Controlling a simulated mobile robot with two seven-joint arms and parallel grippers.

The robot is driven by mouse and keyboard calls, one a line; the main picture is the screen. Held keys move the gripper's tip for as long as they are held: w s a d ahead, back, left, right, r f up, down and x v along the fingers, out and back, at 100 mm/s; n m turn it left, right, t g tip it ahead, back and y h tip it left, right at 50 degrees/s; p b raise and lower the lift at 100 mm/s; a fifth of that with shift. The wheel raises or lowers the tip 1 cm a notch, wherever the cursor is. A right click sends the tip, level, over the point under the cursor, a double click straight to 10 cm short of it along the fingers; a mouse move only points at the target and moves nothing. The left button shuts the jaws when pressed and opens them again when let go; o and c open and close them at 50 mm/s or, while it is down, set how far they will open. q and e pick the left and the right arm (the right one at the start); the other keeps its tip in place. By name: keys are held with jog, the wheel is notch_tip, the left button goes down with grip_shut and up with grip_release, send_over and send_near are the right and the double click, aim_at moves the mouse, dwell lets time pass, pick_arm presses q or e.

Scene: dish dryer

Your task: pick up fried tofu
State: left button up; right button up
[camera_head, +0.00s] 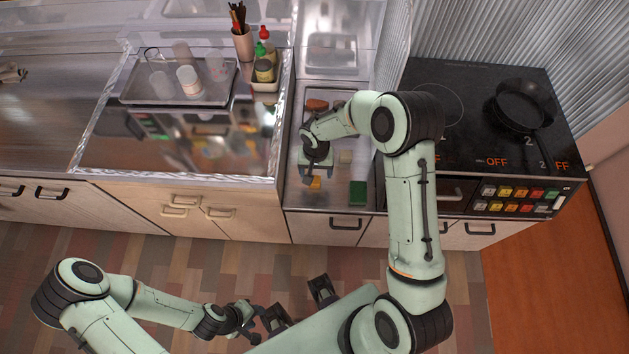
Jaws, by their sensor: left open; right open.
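A small golden-orange piece (316,183), which looks like the fried tofu, lies on the narrow metal counter (335,203) between sink and stove. I cannot tell its kind for sure at this size. My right gripper (312,172) is open and points down over the counter, right at the far side of this piece and partly covering the area around it. Whether it touches the piece cannot be told. My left gripper (251,322) is open and empty, low over the floor in front of the cabinets.
On the same counter lie a green block (357,193), a pale beige piece (345,157) and a brown piece (317,105). A tray (215,98) with cups and a bottle holder (264,84) stand left. A black pan (522,105) sits on the stove (458,125).

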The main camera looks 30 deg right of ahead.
aim_at(314, 182)
jog(key=shift+w+a+f, duration=0.1)
jog(key=shift+f, duration=1.45)
jog(key=shift+a+f, duration=0.1)
jog(key=shift+f, duration=1.45)
jog(key=c, duration=1)
